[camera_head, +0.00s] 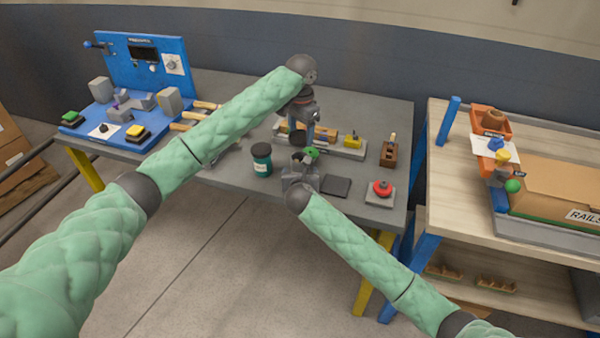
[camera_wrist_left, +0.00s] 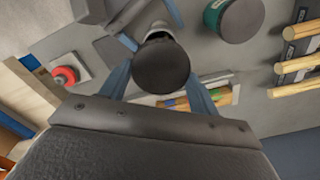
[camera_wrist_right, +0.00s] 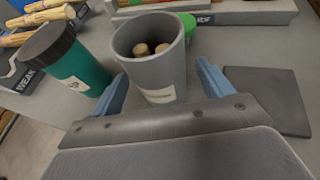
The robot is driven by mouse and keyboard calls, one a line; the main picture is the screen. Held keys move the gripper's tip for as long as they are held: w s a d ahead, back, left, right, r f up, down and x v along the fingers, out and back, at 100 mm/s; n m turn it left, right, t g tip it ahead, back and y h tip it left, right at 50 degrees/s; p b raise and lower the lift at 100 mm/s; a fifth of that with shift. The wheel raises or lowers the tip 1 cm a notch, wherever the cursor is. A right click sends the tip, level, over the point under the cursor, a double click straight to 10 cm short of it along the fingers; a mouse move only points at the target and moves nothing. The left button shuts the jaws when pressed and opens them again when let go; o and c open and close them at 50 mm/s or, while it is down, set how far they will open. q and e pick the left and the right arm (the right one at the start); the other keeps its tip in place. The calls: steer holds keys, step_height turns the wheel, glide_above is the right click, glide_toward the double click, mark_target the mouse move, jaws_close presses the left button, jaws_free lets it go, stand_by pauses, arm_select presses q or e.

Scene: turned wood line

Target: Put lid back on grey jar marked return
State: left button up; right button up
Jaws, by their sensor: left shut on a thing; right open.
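The grey jar (camera_wrist_right: 152,55) stands upright and open on the grey table, with wooden pegs inside and a pale label on its front; its writing is too small to read. In the head view the jar (camera_head: 302,158) is partly hidden by my right gripper (camera_head: 300,176). That gripper's fingers (camera_wrist_right: 162,74) are open, one on each side of the jar; I cannot tell if they touch it. My left gripper (camera_head: 304,130) points down, shut on a round dark lid (camera_wrist_left: 162,66). The lid is held above the jar, apart from it, and hides part of it in the left wrist view.
A teal jar with a black lid (camera_head: 262,160) stands left of the grey jar. A dark square pad (camera_head: 336,187) and a red knob on a plate (camera_head: 381,190) lie to the right. A green object (camera_wrist_right: 188,24) is close behind the jar. A tray with blocks (camera_head: 345,148) lies behind.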

steer(key=shift+x, duration=1.2)
steer(key=c, duration=1.5)
arm_select(q)
steer(key=shift+f, duration=2.5)
steer(key=shift+f, duration=0.1)
steer(key=shift+f, duration=0.75)
steer(key=shift+f, duration=0.55)
